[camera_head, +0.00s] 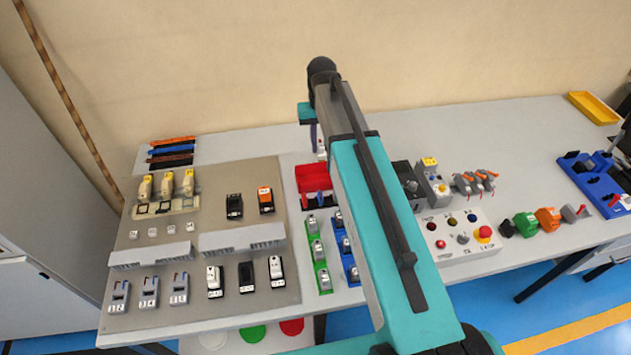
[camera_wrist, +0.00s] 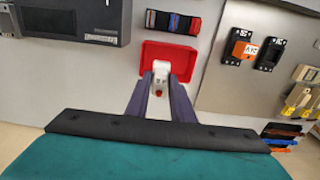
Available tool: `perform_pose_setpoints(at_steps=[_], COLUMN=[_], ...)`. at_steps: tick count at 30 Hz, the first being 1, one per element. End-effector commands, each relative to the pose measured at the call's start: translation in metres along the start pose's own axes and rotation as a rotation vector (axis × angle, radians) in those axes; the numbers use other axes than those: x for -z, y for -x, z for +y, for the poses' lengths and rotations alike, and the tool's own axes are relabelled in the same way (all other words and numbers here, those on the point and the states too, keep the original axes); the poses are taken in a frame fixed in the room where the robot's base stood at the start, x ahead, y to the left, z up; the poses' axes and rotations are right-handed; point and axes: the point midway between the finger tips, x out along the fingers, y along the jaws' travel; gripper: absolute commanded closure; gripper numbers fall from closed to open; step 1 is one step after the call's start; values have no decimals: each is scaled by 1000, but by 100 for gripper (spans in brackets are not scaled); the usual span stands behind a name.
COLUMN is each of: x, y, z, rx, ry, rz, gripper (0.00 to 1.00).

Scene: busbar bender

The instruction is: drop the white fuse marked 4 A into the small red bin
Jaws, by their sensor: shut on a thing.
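In the wrist view my gripper (camera_wrist: 161,84) is shut on a small white fuse (camera_wrist: 161,70) with a red spot at its lower end. Its marking cannot be read. The small red bin (camera_wrist: 183,52) shows just beyond the fuse, which overlaps its near left part in this view. In the head view the red bin (camera_head: 312,179) stands on the bench right of the grey panel. My gripper (camera_head: 318,142) shows above and behind it, partly hidden by my arm, with the white fuse (camera_head: 322,154) low between the fingers. The fuse appears held above the bench.
The grey panel (camera_head: 205,203) carries several breakers and fuses. Green and blue strips (camera_head: 318,256) with fuses lie in front of the red bin. A control box with buttons (camera_head: 462,235) stands right of my arm.

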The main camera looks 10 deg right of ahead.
Motion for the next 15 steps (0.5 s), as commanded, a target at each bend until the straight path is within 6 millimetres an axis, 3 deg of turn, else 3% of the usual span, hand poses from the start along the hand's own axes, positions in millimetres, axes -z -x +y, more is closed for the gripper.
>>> perform_pose_setpoints(at_steps=[6, 15], x=[0, 0], y=[-23, -33], z=[0, 1], rx=[0, 0], ry=[0, -1], rz=[0, 0], gripper=[100, 100])
